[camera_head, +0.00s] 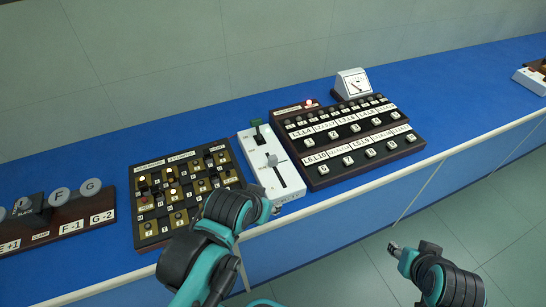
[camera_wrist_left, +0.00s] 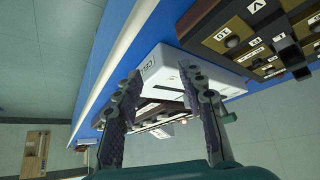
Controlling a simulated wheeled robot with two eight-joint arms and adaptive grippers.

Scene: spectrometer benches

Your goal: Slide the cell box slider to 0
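The cell box (camera_head: 259,149) is a white upright-edged box on the blue bench, with a dark slot along its top. In the left wrist view the box's white end face (camera_wrist_left: 158,62) carries a partly readable label. My left gripper (camera_head: 274,207) is at the near end of the box, partly hidden by my wrist. In the left wrist view it (camera_wrist_left: 160,76) is open, fingers apart, with nothing gripped. My right gripper (camera_head: 394,248) hangs in front of the bench, away from the box; its fingers are unclear.
A brown-gold switch panel (camera_head: 150,226) stands left of the cell box. A dark panel with several labelled knobs (camera_head: 352,149) stands close on its right, with a meter (camera_head: 352,84) behind. More dials (camera_head: 60,196) are at far left.

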